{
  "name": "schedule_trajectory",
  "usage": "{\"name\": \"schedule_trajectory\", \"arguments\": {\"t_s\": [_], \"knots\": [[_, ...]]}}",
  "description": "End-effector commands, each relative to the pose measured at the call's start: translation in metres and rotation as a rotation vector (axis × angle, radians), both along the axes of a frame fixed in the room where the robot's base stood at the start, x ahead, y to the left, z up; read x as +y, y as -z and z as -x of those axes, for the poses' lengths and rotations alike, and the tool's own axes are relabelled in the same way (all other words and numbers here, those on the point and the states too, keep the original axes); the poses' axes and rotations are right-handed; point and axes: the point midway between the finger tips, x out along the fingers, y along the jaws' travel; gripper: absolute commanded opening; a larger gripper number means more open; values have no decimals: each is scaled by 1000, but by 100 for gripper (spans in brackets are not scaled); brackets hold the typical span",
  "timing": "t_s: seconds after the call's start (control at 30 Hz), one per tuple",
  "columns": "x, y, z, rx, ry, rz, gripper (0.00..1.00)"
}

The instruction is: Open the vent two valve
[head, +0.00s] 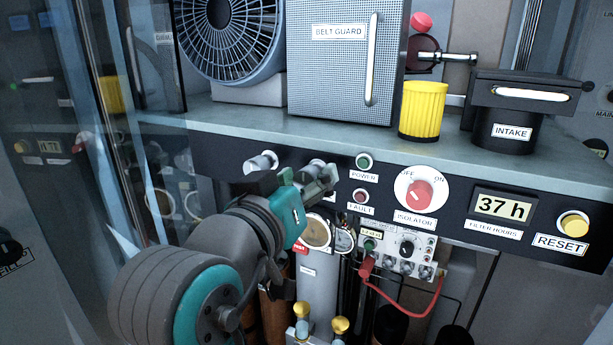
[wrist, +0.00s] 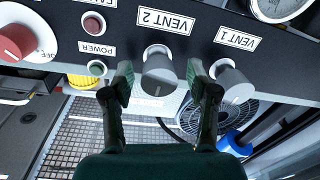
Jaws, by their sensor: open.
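My gripper (wrist: 158,82) is open, with one finger on each side of this knob. A small gap seems to show beside the knob; I cannot tell whether either finger touches it. In the head view my gripper (head: 308,186) is at the panel and hides most of this knob.
The vent one knob (wrist: 233,84) is close beside one finger. The power lamp (head: 364,161), fault lamp (head: 361,196) and red isolator knob (head: 419,193) are to the right in the head view. A shelf (head: 350,131) juts above; gauges (head: 316,231) sit below.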

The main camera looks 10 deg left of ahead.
Motion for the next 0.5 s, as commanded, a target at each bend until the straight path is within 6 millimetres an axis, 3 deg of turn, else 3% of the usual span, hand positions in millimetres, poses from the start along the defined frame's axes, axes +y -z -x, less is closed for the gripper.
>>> {"name": "schedule_trajectory", "arguments": {"t_s": [0.37,0.4,0.5], "knots": [[-2,0,-7,0,0,-1,59],[-2,0,-7,0,0,-1,56],[-2,0,-7,-1,0,-1,31]]}}
